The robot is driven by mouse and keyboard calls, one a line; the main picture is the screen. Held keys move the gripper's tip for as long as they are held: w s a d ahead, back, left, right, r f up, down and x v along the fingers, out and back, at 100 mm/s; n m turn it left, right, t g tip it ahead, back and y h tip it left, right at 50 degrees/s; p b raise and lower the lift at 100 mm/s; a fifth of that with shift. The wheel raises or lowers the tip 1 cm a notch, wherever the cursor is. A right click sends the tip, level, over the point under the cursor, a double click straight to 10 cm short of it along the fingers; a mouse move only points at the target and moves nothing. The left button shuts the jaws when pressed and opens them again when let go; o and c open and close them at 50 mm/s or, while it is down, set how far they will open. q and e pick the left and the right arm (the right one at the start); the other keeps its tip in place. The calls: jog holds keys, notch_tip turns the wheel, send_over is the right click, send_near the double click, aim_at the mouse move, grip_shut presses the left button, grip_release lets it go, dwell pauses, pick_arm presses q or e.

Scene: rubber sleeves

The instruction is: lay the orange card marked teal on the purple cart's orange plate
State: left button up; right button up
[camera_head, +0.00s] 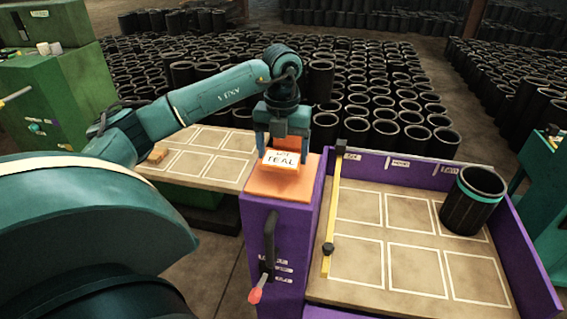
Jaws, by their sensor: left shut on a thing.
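The orange card (281,160) has a white label on which TEAL can be read. It is between the fingers of my left gripper (283,148), which is shut on it from above. The purple cart (262,225) stands in the middle, with its orange plate (283,187) on top of the post at the cart's left side. The card is over the back part of the plate, tilted a little toward me. I cannot tell whether it touches the plate or is just above it. My right gripper is not in view.
The cart's tan deck (386,228) has white-outlined squares, a yellow bar (333,210) and a black sleeve with a teal band (473,200) at right. A handle with a red end (256,294) is on the cart's front. Another marked tan board (210,155) lies left; many black sleeves stand behind.

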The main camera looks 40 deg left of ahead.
aim_at(283, 156)
pick_arm(q)
jog(key=shift+f, duration=1.95)
jog(key=shift+f, duration=0.15)
jog(key=o, duration=1)
